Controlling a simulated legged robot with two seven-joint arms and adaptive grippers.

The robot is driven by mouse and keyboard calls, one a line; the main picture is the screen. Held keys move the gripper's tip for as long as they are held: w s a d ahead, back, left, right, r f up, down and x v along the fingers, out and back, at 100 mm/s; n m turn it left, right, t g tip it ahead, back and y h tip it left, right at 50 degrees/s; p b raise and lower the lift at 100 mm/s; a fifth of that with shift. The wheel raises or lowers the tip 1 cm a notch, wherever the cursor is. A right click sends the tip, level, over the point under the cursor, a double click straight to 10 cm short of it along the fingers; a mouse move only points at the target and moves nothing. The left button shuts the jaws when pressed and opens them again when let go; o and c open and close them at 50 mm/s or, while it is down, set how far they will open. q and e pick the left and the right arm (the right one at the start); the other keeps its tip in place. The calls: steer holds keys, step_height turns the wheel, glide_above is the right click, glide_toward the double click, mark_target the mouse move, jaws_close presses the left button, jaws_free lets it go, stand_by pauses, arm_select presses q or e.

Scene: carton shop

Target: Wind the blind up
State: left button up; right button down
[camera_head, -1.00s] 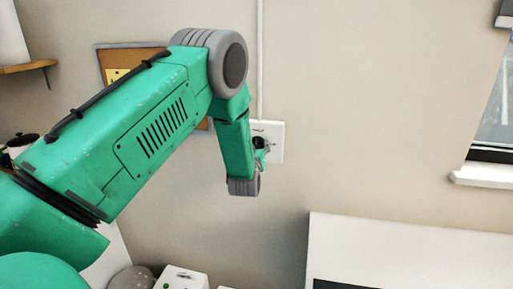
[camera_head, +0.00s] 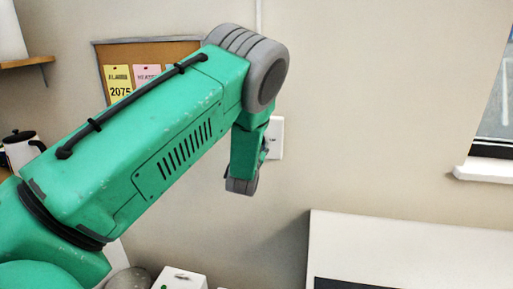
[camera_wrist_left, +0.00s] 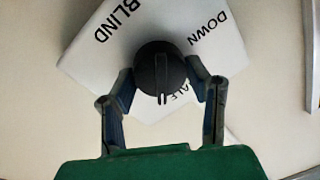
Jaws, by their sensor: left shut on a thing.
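A white wall plate (camera_wrist_left: 205,35) fills the upper middle of the left wrist view, turned at an angle, with BLIND and DOWN printed on it and another word partly hidden. A round black knob (camera_wrist_left: 160,72) with a pointer bar is on it. My left gripper (camera_wrist_left: 162,88) has a finger on each side of the knob and is shut on it. In the head view the plate (camera_head: 277,138) shows beside my green wrist, which hides the knob and most of the fingers. The blind itself cannot be made out. My right gripper is not in view.
A window (camera_head: 496,105) with a white sill (camera_head: 487,170) is at the right edge. A corkboard (camera_head: 150,52) with notes hangs behind my arm. A white panel (camera_head: 410,245) stands lower right, and a white box (camera_head: 180,279) is at the bottom. The wall between plate and window is bare.

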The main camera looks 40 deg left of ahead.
arm_select(q)
steer(key=m+b, duration=0.1)
steer(key=m, duration=0.1)
steer(key=m+b, duration=0.1)
steer(key=m, duration=0.1)
steer(key=m+b, duration=0.1)
steer(key=m, duration=0.1)
steer(key=shift+f+t+h, duration=0.25)
steer(key=shift+t+h, duration=0.05)
steer(key=shift+d+f+m+b, duration=0.1)
steer(key=shift+m+b, duration=1.15)
steer(key=shift+m, duration=1.15)
steer(key=o, duration=1.2)
steer(key=shift+c, duration=0.2)
steer(key=shift+w, duration=0.1)
steer(key=shift+d, duration=0.1)
steer(key=r+v, duration=0.1)
steer(key=v, duration=1)
steer(key=shift+s+f, duration=0.5)
steer(key=shift+f, duration=0.05)
